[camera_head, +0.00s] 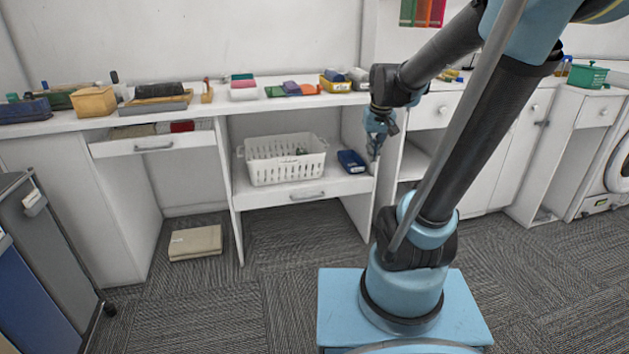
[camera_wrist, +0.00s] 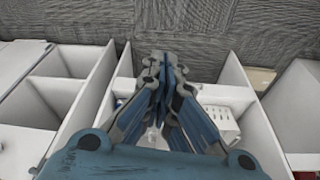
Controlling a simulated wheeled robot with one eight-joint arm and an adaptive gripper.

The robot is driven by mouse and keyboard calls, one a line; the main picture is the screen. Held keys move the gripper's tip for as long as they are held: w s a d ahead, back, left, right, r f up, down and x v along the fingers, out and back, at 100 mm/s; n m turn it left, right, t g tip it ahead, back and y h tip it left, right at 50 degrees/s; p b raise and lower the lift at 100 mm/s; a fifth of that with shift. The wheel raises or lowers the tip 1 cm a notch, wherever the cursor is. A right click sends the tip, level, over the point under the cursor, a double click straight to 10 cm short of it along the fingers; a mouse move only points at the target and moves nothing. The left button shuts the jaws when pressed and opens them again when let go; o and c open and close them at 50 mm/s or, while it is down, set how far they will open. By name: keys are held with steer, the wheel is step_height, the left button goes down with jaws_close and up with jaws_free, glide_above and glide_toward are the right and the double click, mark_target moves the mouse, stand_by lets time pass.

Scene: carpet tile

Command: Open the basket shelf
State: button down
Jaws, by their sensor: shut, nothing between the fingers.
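The basket shelf (camera_head: 338,183) is a white pull-out shelf under the counter, with a grey bar handle (camera_head: 308,195) on its front. A white slatted basket (camera_head: 285,160) stands on it, with a dark blue box (camera_head: 351,161) to the basket's right. My gripper (camera_head: 373,168) is shut and empty, pointing down near the shelf's right end, right of the blue box. In the wrist view my closed fingers (camera_wrist: 162,70) reach over the white panels, and part of the basket (camera_wrist: 222,118) shows beside them. I cannot tell whether the fingers touch the shelf or a panel.
An open drawer (camera_head: 153,145) is on the left. Small items line the counter (camera_head: 225,104). A tan box (camera_head: 195,242) lies on the floor, and a grey cabinet (camera_head: 55,245) stands at the left. The carpet (camera_head: 270,290) before the shelf is clear.

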steer(key=w+a+f, duration=0.2)
steer(key=w+a, duration=0.2)
steer(key=w, duration=0.9)
steer(key=n, duration=0.2)
glide_above(314, 182)
steer(key=s+d, duration=0.1)
steer(key=s, duration=0.4)
steer(key=s+f+x, duration=0.1)
steer(key=s+x, duration=0.2)
steer(key=x, duration=0.8)
steer(key=s+x, duration=0.2)
steer(key=x, duration=0.9)
steer(key=shift+t+y, duration=0.4)
steer(key=shift+d+x, duration=0.15)
steer(key=shift+x, duration=2.4)
steer(key=shift+d+x, duration=0.15)
steer(key=shift+x, duration=2.4)
